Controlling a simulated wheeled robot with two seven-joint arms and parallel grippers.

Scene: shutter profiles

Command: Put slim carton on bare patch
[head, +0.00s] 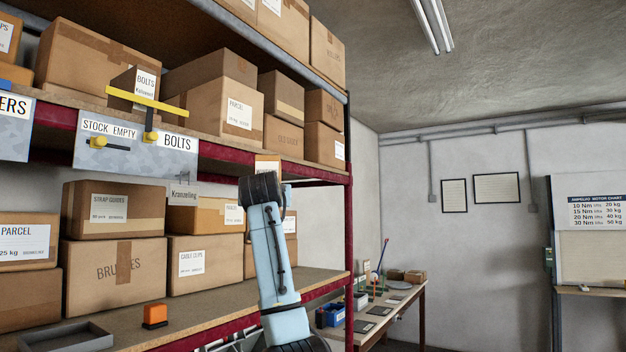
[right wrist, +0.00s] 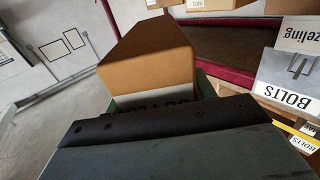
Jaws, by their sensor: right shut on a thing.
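A slim brown carton (right wrist: 150,58) with a partly covered white label fills the middle of the right wrist view. My right gripper (right wrist: 158,97) is shut on it, with greenish finger parts at its sides. In the head view the carton's top (head: 267,166) shows just above my raised light blue right arm, in front of the shelf rack's right part; the gripper itself is largely hidden behind the wrist. Bare board shows on the lower shelf (head: 215,300), below and left of the gripper. I cannot tell which area is the bare patch. My left gripper is not in view.
Brown cartons crowd the upper shelf (head: 205,139) and the back of the lower one. A grey panel reading BOLTS (head: 130,150) and a yellow bar (head: 146,101) stand at the upper shelf's front. An orange block (head: 155,315) and grey tray (head: 66,338) lie on the lower shelf.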

